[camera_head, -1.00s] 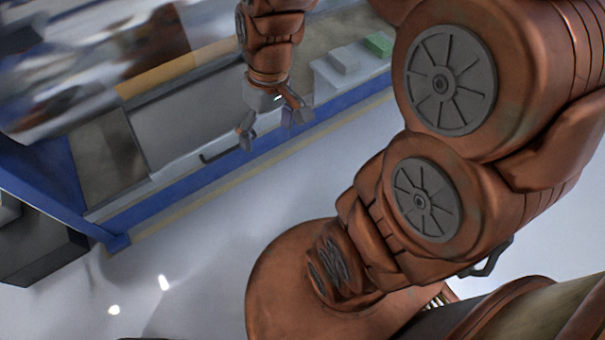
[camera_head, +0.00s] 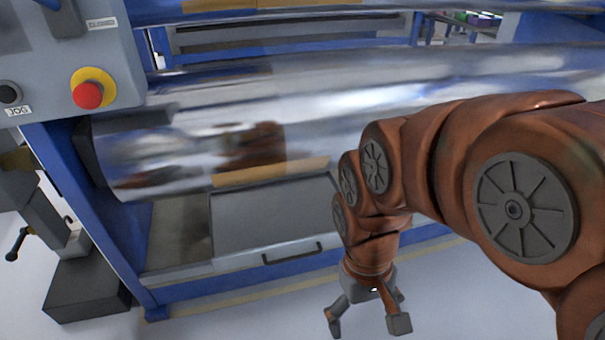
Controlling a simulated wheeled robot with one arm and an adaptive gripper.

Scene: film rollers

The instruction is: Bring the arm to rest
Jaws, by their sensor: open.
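My gripper (camera_head: 366,326) hangs fingers-down at the lower middle of the head view, in front of the blue machine frame (camera_head: 215,285). Its two grey fingers are spread apart with nothing between them. My copper-coloured arm comes in from the right, reaches left and bends down at the wrist. The gripper appears over the pale floor (camera_head: 250,325), apart from the machine. My wrist and forearm hide part of the machine behind them.
A large shiny film roller (camera_head: 330,130) spans the machine. A grey drawer (camera_head: 265,220) with a dark handle (camera_head: 292,254) sits below it. A control panel (camera_head: 60,60) with a red emergency button (camera_head: 88,95) stands at the upper left. A dark block (camera_head: 88,290) stands lower left.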

